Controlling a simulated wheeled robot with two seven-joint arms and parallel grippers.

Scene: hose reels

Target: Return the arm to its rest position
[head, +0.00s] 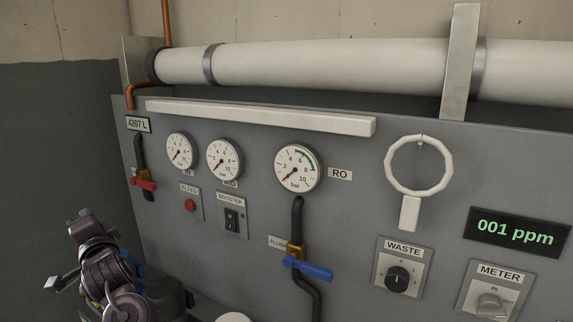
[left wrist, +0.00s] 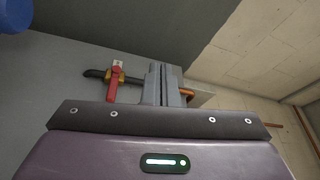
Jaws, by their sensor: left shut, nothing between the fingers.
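My left gripper (head: 79,219) is at the lower left of the head view, in front of the dark wall and apart from the panel. The left wrist view shows its two grey fingers (left wrist: 163,84) shut together with nothing between them. Beyond the fingers is the valve with a red handle (left wrist: 114,84); this red-handled valve (head: 143,183) also shows at the panel's left side in the head view. My right gripper is not in view.
The grey panel (head: 350,215) fills the middle and right. A blue-handled valve (head: 308,267), a WASTE knob (head: 398,280), a METER knob (head: 490,304) and a white ring (head: 418,164) stand out from it. A large white pipe (head: 330,68) runs above. Open space lies left of the panel.

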